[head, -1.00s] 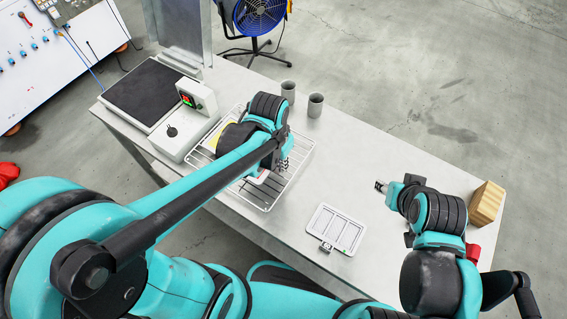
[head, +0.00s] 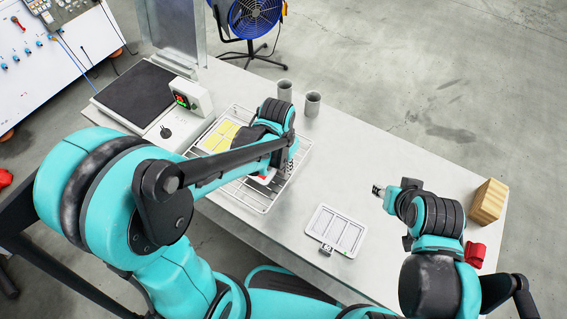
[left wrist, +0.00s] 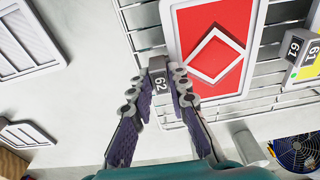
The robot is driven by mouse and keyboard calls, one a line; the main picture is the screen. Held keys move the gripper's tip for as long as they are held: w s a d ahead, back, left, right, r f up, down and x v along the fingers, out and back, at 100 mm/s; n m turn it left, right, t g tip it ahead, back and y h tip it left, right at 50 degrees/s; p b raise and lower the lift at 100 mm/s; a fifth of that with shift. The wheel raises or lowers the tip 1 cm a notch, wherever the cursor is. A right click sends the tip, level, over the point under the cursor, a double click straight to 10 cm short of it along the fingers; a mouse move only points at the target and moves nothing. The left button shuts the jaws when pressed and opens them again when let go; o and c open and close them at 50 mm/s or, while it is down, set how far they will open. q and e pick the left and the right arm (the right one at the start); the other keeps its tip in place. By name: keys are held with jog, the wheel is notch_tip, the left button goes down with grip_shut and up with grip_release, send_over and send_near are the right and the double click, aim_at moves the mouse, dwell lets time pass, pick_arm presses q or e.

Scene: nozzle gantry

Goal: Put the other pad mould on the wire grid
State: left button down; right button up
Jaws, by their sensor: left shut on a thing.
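The pad mould with a red face and white diamond (left wrist: 212,45) lies over the wire grid's bars in the left wrist view. Its grey tab marked 62 (left wrist: 158,84) is between the fingers of my left gripper (left wrist: 168,76), which is shut on it. In the head view my left gripper (head: 289,165) is over the right part of the wire grid (head: 262,207), partly hiding the red mould (head: 265,177). I cannot tell whether the mould rests on the bars. A yellow mould (head: 221,137) lies on the grid's left part. My right gripper (head: 378,190) is over the table's right side; its jaws are unclear.
A white slotted mould (head: 337,230) lies on the table right of the grid. Two grey cups (head: 312,104) stand behind the grid. A control box (head: 187,115) and black plate (head: 135,94) are at left, a wooden block (head: 488,201) at right.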

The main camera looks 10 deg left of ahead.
pick_arm(q)
jog(key=c, duration=1.5)
grip_release()
jog(key=shift+o, duration=0.2)
jog(key=shift+r+p, duration=0.35)
jog(key=shift+r, duration=0.05)
notch_tip(320, 180, up, 11)
jog(key=s+p, duration=0.1)
jog(key=p, duration=0.3)
jog(key=s+a+r+n+t, duration=0.3)
jog(key=s+a+n+t, duration=0.1)
jog(key=s+a, duration=0.4)
jog(key=shift+r+t, duration=0.35)
jog(key=shift+t, duration=0.55)
jog(key=shift+d, duration=0.1)
